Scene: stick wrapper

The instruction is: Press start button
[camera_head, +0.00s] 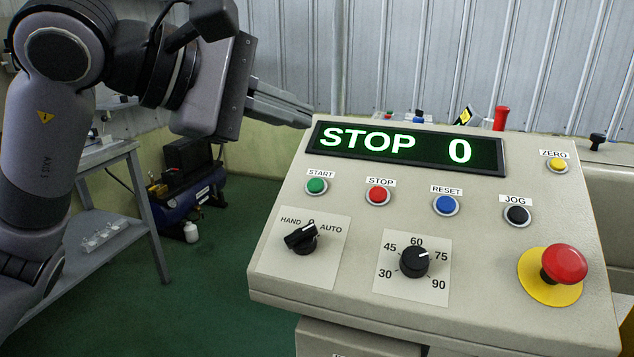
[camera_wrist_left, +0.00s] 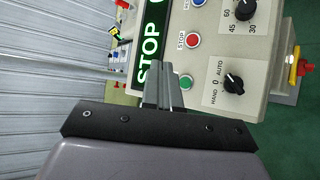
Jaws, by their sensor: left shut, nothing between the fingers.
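The green START button (camera_head: 316,186) is at the upper left of the sloped beige control panel (camera_head: 345,275), under the START label. It also shows in the left wrist view (camera_wrist_left: 186,82), just to the right of my fingertips. My left gripper (camera_head: 308,117) is shut and empty. In the head view its fingertips are near the upper left corner of the display (camera_head: 405,146), above and left of the green button. The button looks uncovered, and the fingers appear apart from it. The display reads STOP 0. My right gripper is not in view.
The panel also has a red STOP button (camera_head: 378,195), a blue RESET button (camera_head: 445,206), a black JOG button (camera_head: 518,215), a yellow ZERO button (camera_head: 557,165), a mode knob (camera_head: 301,239), a dial (camera_head: 414,261) and a red mushroom button (camera_head: 564,264). A grey bench (camera_head: 105,155) stands left.

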